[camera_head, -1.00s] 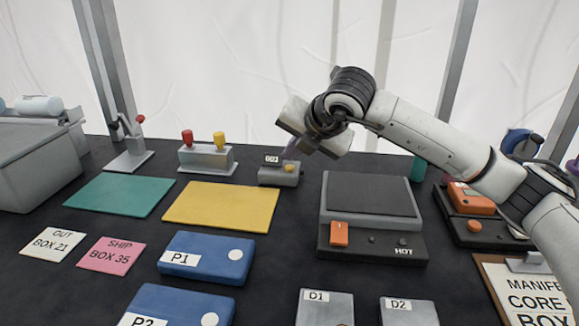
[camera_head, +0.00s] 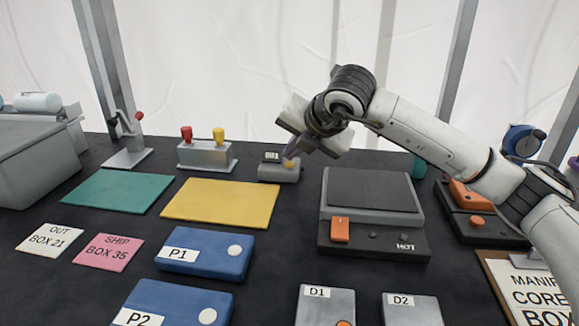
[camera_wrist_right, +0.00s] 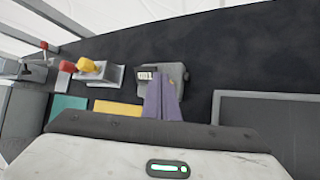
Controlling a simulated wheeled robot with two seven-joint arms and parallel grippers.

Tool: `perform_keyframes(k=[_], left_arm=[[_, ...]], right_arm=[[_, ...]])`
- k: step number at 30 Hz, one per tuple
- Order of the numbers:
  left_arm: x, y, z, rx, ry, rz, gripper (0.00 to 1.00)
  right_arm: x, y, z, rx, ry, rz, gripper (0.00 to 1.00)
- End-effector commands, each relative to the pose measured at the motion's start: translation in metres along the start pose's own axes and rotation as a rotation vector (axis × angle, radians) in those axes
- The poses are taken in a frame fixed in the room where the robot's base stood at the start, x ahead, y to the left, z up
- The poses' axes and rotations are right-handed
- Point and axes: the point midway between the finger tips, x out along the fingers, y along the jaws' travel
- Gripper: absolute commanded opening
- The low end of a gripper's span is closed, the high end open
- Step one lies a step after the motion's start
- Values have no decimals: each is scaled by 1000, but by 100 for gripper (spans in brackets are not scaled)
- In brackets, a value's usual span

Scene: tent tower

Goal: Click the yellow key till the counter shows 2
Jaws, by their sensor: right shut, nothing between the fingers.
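The display seems to read 001, but the digits are tiny. The yellow key (camera_head: 289,164) is on the counter's right side. My right gripper (camera_head: 291,152) is shut and empty, its purple-grey fingertips pointing down at the key. I cannot tell whether they touch it. In the right wrist view the fingertips (camera_wrist_right: 165,80) lie over the counter (camera_wrist_right: 176,73) and hide the key. My left gripper is not in view.
A box with red and yellow levers (camera_head: 206,157) stands left of the counter. A yellow mat (camera_head: 221,203) lies in front, a green mat (camera_head: 118,193) further left. A hot plate (camera_head: 373,215) stands to the right. Blue pads (camera_head: 206,253) lie nearer me.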

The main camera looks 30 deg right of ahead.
Motion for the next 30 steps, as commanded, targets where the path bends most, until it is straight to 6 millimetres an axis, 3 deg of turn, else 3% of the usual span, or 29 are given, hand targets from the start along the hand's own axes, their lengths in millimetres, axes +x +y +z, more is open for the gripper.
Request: perform_keyframes(k=[30], left_arm=[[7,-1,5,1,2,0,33]], right_arm=[[5,-3,-3,0,0,0,0]])
